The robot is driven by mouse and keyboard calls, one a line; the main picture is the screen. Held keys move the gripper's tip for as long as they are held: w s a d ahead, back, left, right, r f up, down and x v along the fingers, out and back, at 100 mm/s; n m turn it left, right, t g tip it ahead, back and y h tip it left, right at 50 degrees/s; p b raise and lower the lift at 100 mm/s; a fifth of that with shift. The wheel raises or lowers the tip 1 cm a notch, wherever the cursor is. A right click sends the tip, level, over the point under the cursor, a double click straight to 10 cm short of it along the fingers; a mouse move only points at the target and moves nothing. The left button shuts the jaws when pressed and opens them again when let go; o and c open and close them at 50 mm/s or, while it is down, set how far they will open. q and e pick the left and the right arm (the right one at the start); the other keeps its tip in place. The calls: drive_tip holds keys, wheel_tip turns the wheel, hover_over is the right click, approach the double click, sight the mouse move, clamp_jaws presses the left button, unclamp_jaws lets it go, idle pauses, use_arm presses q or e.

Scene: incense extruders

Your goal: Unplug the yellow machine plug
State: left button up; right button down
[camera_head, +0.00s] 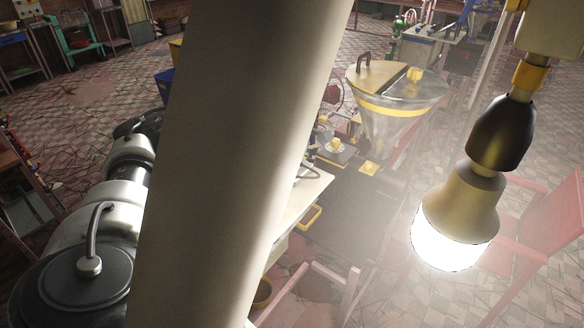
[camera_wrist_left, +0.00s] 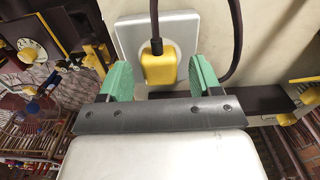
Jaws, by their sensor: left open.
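The yellow plug (camera_wrist_left: 158,67) sits in a pale wall socket (camera_wrist_left: 183,22) in the left wrist view. A black cable rises from its top. My left gripper (camera_wrist_left: 160,78) is open, with its green fingers on either side of the plug. Gaps show between the fingers and the plug. In the head view my left arm shows at the left, but its gripper is hidden behind a large pale column. My right gripper is in neither view.
A lit bulb (camera_head: 455,230) hangs at the right in the head view. A funnel-shaped hopper (camera_head: 392,125) stands near the centre. A red chair (camera_head: 540,235) is at the far right. In the left wrist view, a second black cable (camera_wrist_left: 236,45) curves right of the socket.

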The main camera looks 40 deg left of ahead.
use_arm(q)
drive_tip(key=shift+a+f, duration=0.1)
drive_tip(key=shift+f, duration=0.65)
idle(0.8)
clamp_jaws()
drive_tip(key=shift+r+p, duration=2.2)
drive_tip(key=shift+r, duration=0.9)
